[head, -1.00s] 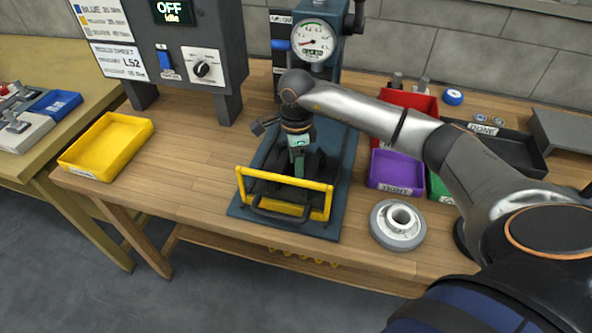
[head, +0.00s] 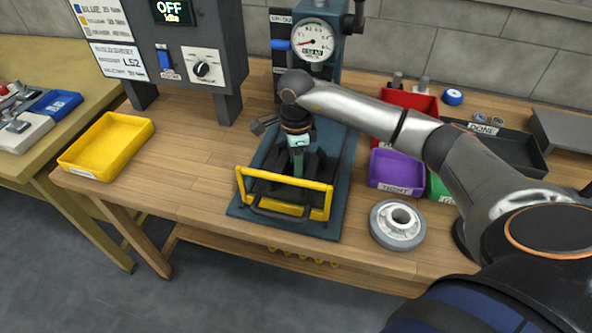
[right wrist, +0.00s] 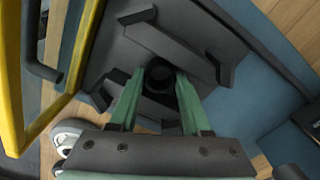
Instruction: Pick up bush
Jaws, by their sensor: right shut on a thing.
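The bush (right wrist: 159,76) is a small dark ring-like cylinder, seen end-on in the right wrist view. My right gripper (right wrist: 158,88) has its two green fingers on either side of it and is shut on it. In the head view this gripper (head: 298,168) points down at the dark fixture of the press, behind the yellow guard frame (head: 285,181). The bush is hidden there by the gripper and fixture. I cannot tell whether the bush still touches the fixture (right wrist: 215,32). My left gripper is not in view.
The press (head: 316,45) with its gauge stands behind my gripper. A grey wheel-like part (head: 397,224) lies to the right. Purple (head: 396,172) and red (head: 408,101) bins and a dark DONE tray (head: 510,150) stand further right. A yellow tray (head: 106,146) sits left, with bare bench between.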

